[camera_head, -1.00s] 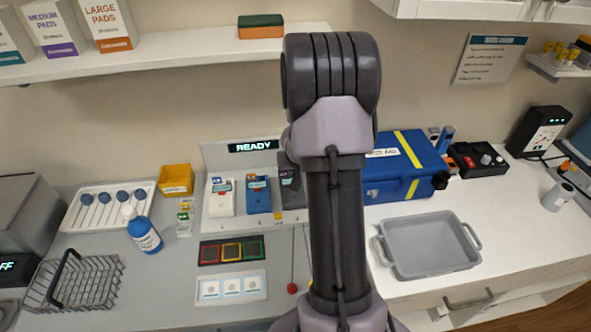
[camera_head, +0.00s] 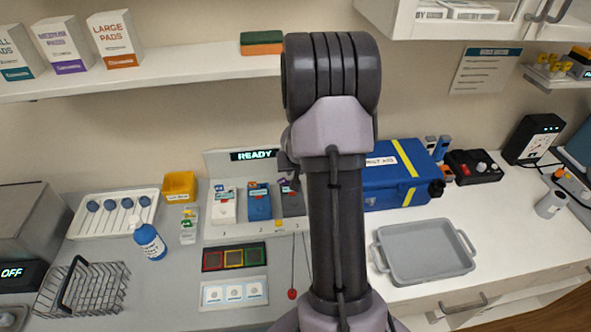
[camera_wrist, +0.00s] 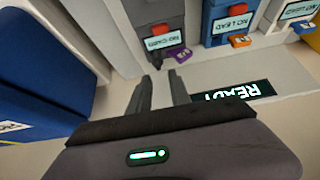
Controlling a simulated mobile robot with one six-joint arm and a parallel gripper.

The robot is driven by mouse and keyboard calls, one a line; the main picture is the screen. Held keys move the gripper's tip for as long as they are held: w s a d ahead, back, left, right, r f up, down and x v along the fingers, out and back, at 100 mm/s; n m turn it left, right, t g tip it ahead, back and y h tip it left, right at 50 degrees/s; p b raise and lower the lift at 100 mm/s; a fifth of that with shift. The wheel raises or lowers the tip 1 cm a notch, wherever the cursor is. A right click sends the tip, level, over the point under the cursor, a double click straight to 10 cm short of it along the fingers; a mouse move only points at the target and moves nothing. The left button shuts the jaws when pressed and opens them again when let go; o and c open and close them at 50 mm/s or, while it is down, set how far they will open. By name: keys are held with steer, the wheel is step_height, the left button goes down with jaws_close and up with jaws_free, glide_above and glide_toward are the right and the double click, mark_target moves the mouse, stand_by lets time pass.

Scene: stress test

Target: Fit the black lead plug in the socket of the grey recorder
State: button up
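The grey recorder (camera_head: 292,204) stands third in a row on the white stand (camera_head: 218,232), just left of my arm. In the wrist view the grey recorder (camera_wrist: 152,12) has a small label, a red piece and a purple tag at its near edge. Thin cords with a red end (camera_head: 292,294) lie below the stand.
A blue recorder (camera_head: 259,203) and a white recorder (camera_head: 223,206) stand left of the grey one. A blue first aid case (camera_head: 385,198) is close on the right. A grey tray (camera_head: 425,250) lies before it. A READY display (camera_head: 254,155) tops the stand.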

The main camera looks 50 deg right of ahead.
steer(key=shift+r, duration=0.15)
steer(key=o, duration=0.6)
steer(key=shift+c, duration=0.2)
step_height(320, 180, up, 3)
steer(key=p, duration=0.3)
steer(key=shift+r, duration=0.15)
